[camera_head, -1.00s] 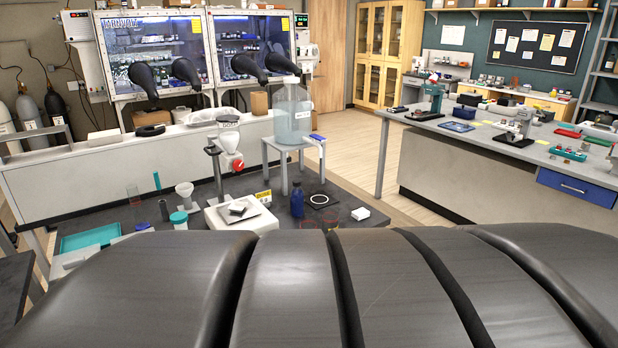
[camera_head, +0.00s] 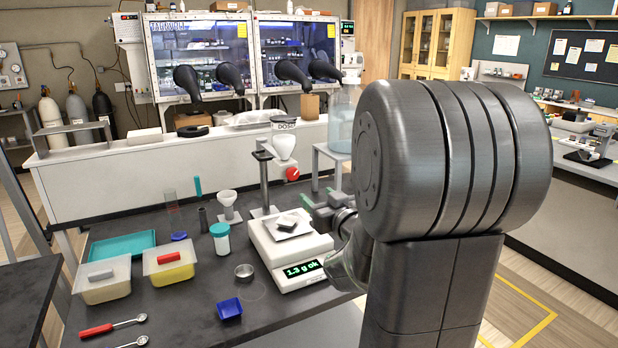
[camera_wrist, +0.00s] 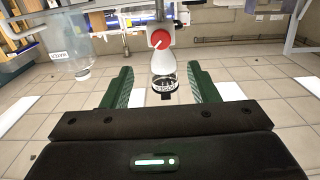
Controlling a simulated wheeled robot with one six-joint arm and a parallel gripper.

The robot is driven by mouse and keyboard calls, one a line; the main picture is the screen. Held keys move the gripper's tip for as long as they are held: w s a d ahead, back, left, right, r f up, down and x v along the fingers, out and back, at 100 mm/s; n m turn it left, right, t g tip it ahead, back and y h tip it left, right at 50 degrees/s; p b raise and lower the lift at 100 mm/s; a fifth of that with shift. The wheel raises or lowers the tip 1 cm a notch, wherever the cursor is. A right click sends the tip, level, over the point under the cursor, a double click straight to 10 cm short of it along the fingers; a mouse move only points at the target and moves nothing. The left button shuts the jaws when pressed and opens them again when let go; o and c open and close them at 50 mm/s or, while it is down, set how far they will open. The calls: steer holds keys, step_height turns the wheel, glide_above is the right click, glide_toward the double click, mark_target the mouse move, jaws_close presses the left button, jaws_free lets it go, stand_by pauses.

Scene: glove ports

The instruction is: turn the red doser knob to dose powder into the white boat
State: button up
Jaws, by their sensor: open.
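The red doser knob (camera_head: 292,174) sits on the front of the white doser (camera_head: 284,147), which stands on a post above the balance. In the wrist view the knob (camera_wrist: 160,39) shows with a white pointer line, and the doser appears upside down. My gripper (camera_head: 322,208) is right of the balance, lower than the knob and apart from it. Its green fingers are spread and empty in the wrist view (camera_wrist: 160,68). A small pale boat with dark content (camera_head: 288,222) appears to rest on the balance (camera_head: 294,276); its details are too small to tell. The display reads 1.3 g ok.
Two lidded tubs and a teal tray (camera_head: 122,257) are farther left. A large clear bottle (camera_head: 341,125) stands behind my arm.

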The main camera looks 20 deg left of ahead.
mark_target(294, 175)
steer(key=p+x, duration=0.3)
steer(key=x, duration=1)
steer(key=shift+w+a, duration=0.15)
steer(key=shift+a, duration=0.2)
steer(key=c, duration=0.9)
